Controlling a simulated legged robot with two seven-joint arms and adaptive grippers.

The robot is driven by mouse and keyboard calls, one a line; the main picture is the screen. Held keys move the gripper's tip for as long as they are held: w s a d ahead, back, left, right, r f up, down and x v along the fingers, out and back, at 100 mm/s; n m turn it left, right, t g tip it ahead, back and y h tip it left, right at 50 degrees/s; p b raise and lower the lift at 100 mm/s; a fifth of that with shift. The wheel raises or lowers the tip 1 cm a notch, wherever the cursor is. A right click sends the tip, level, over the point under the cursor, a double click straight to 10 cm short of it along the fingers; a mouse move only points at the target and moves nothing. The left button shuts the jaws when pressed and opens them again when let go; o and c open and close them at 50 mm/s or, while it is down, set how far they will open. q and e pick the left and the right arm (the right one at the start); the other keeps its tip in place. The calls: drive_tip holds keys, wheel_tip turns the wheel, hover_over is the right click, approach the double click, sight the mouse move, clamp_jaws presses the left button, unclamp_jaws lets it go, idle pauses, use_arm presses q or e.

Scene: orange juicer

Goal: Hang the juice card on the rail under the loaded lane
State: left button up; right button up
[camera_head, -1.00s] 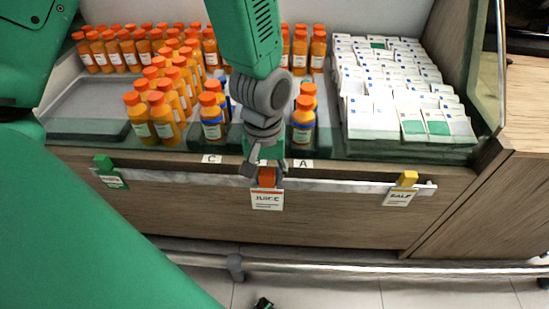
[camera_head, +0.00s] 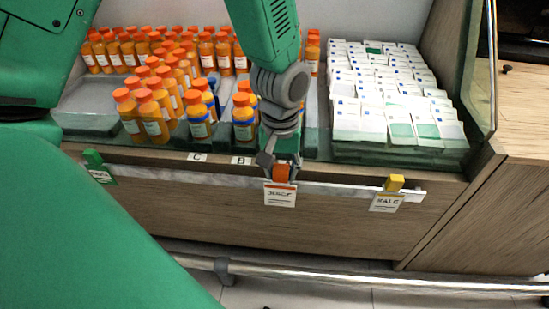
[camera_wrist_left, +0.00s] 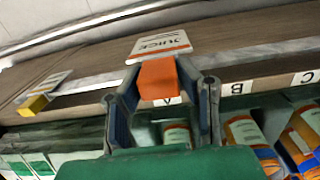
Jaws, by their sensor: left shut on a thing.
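The juice card (camera_head: 280,195) is white with an orange clip (camera_head: 283,173). It shows in the wrist view (camera_wrist_left: 160,44), in front of the rail. My left gripper (camera_head: 279,170) is shut on the clip, with a finger on each side in the wrist view (camera_wrist_left: 160,92). The white rail (camera_head: 335,189) runs along the wooden front; I cannot tell whether the clip touches it. Lane labels C (camera_head: 197,157) and B (camera_head: 241,160) lie left of the gripper; label A (camera_wrist_left: 172,100) shows behind the clip. Orange bottles (camera_head: 243,118) stand behind B and C; the gripper hides most of lane A. My right gripper is out of view.
A green-clipped card (camera_head: 97,166) hangs at the rail's left, and a yellow-clipped sale card (camera_head: 387,199) at its right. White cartons (camera_head: 395,100) fill the right side of the shelf. A metal bar (camera_head: 350,287) runs low across the front.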

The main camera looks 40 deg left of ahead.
use_arm(q)
drive_tip(key=shift+w, duration=0.4)
drive_tip(key=shift+w+a+b, duration=0.25)
drive_tip(key=shift+b, duration=0.05)
drive_tip(key=shift+w+a+f+b, duration=1)
drive_tip(key=shift+w+a+f, duration=0.05)
drive_tip(key=shift+w+a, duration=0.2)
drive_tip(key=shift+d+f, duration=0.25)
drive_tip(key=shift+f, duration=0.3)
drive_tip(key=shift+a+f+b, duration=0.25)
drive_tip(key=shift+a+f, duration=0.05)
drive_tip(key=shift+f, duration=0.35)
drive_tip(key=shift+a+f+b, duration=0.25)
drive_tip(key=shift+a+f, duration=0.05)
drive_tip(key=shift+f, duration=0.3)
drive_tip(key=shift+d+r, duration=0.1)
drive_tip(key=shift+d, duration=0.3)
drive_tip(key=o, duration=1.2)
drive_tip(key=shift+a, duration=0.55)
drive_tip(key=shift+d+r, duration=0.1)
drive_tip(key=shift+r, duration=0.15)
wheel_tip(320, 180, up, 11)
drive_tip(key=shift+a, duration=0.4)
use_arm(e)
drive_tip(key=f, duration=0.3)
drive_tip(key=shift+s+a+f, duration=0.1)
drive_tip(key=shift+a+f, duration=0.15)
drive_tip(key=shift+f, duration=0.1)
